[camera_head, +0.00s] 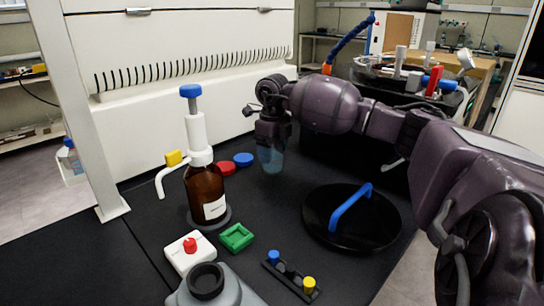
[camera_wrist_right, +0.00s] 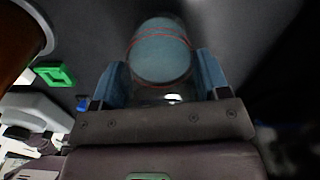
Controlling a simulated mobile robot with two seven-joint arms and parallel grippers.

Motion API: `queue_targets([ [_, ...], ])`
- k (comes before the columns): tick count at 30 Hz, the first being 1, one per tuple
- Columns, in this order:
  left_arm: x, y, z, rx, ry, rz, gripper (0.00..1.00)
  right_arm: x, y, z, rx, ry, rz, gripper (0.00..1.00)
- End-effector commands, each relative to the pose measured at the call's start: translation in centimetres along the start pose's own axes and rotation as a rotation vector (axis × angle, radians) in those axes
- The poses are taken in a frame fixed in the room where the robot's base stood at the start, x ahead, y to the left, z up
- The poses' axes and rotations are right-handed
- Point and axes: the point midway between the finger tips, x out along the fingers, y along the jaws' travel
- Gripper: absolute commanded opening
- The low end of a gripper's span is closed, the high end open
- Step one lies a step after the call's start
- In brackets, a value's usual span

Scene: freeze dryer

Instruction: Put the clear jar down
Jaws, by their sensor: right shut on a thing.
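The clear jar (camera_head: 270,157) is a see-through bluish vessel below my right gripper (camera_head: 271,140) in the head view. My right gripper is shut on it, and the jar looks roughly upright, close to the black bench top (camera_head: 270,222). Whether its base touches the bench I cannot tell. In the right wrist view the jar (camera_wrist_right: 163,55) shows between the two blue fingers of the right gripper (camera_wrist_right: 163,85), with thin red lines around it. My left gripper is in neither view.
A brown bottle (camera_head: 206,190) with a white and blue pump stands left of the jar. Red (camera_head: 225,168) and blue (camera_head: 243,159) caps lie between them. A round black lid (camera_head: 335,225) with a blue handle lies front right. A green frame (camera_head: 236,237) lies nearer.

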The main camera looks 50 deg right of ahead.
Motion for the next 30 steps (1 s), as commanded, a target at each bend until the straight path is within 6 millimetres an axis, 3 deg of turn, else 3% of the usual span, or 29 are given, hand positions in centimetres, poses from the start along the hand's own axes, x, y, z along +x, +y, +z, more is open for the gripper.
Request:
queue_targets([
  [8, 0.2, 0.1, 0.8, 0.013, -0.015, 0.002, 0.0, 3.8, 0.0, -0.1, 0.0, 0.005, 0.001, 0.38],
  [21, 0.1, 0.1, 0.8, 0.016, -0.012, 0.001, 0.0, 4.2, 0.0, 0.0, 0.0, 0.001, -0.001, 0.38],
  [22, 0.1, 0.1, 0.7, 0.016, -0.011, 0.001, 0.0, 4.2, 0.0, 0.0, 0.0, 0.002, 0.0, 0.72],
  [26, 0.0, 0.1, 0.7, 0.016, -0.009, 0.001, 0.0, 4.2, 0.0, 0.0, 0.0, 0.001, 0.0, 0.92],
  [30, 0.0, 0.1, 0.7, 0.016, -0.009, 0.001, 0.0, 4.2, 0.0, 0.0, 0.0, 0.001, 0.0, 0.94],
])
